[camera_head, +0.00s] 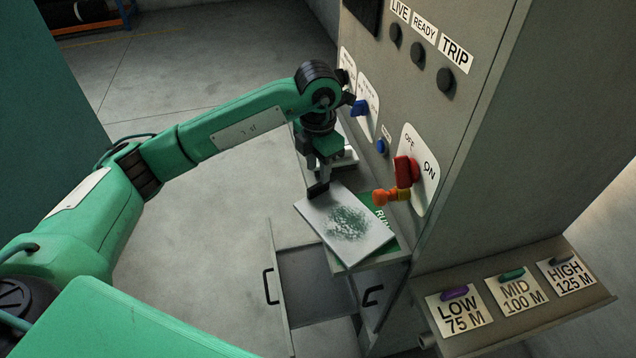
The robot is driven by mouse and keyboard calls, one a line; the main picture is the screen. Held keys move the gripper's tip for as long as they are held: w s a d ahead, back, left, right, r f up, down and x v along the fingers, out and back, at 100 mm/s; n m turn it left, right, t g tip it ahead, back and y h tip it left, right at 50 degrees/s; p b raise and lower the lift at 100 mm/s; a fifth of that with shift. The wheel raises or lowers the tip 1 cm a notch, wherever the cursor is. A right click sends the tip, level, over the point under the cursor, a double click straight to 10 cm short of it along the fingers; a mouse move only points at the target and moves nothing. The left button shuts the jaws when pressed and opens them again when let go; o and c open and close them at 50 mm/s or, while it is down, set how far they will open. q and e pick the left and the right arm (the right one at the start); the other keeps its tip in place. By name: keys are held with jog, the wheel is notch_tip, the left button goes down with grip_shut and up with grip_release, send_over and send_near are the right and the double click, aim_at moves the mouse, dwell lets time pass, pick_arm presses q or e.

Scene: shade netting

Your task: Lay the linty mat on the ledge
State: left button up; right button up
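The linty mat (362,242) is a thin pale rectangle with a patch of green lint in its middle. It lies at a slant over the ledge (345,264) at the cabinet's foot, covering part of a green "RUN" label (381,214). Its left corner reaches out past the ledge, over the open drawer side. I cannot tell whether it rests flat. My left gripper (318,189) points down with its dark fingertip at the mat's upper left edge, seemingly touching it. Only one fingertip shows clearly, so its grip is unclear. My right gripper is out of view.
The cabinet panel has a red switch (404,171), an orange knob (385,196) and blue knobs close by the mat. An open drawer (315,285) is below. A shelf (478,335) with LOW, MID and HIGH cards stands at right. The floor at left is clear.

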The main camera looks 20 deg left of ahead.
pick_arm(q)
notch_tip(320, 180, up, 7)
jog(key=b, duration=0.1)
jog(key=shift+b, duration=0.35)
jog(key=shift+f, duration=0.2)
